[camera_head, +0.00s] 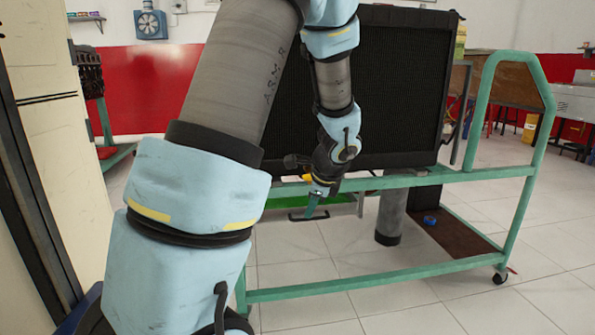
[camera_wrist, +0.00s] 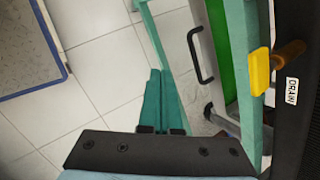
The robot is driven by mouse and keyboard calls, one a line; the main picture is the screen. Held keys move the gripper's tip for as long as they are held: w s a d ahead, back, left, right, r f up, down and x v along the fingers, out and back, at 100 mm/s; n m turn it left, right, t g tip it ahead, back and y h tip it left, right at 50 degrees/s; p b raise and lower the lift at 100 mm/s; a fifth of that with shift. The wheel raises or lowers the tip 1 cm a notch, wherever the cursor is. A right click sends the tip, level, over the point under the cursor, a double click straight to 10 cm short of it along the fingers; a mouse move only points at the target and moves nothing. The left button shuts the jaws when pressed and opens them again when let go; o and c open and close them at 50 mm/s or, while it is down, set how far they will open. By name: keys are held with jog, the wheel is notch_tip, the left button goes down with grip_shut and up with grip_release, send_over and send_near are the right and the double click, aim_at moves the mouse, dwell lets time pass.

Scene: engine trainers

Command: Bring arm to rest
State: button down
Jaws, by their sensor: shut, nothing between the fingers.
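My gripper (camera_head: 311,212) hangs at the end of my light-blue and grey arm, pointing down in front of the engine trainer's teal frame (camera_head: 400,180). In the wrist view its two teal fingers (camera_wrist: 156,72) lie together with nothing between them, over white floor tiles. The trainer's frame (camera_wrist: 243,80) runs along the right of that view. A yellow handle (camera_wrist: 259,72) and a label reading "DRAIN" (camera_wrist: 292,91) are to the right of the fingers. My arm hides part of the trainer in the head view.
A large black radiator panel (camera_head: 400,90) stands on the trainer behind my arm. A green tray (camera_wrist: 218,40) with a black handle (camera_wrist: 200,57) is beside the frame. A cream cabinet (camera_head: 60,130) stands close at left. Floor is clear at the front right.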

jog(key=s+a+r+n+g+h, duration=0.1)
jog(key=s+a+n+g, duration=0.1)
jog(key=s+a+n, duration=0.55)
jog(key=s+a+r+n+g+h, duration=0.15)
jog(key=s+a+n, duration=0.5)
jog(key=n, duration=0.65)
notch_tip(320, 180, up, 28)
jog(key=s+d+p, duration=0.1)
jog(key=p, duration=2.8)
jog(key=shift+s+d+r, duration=0.15)
jog(key=shift+s+d, duration=0.1)
jog(key=shift+m, duration=0.25)
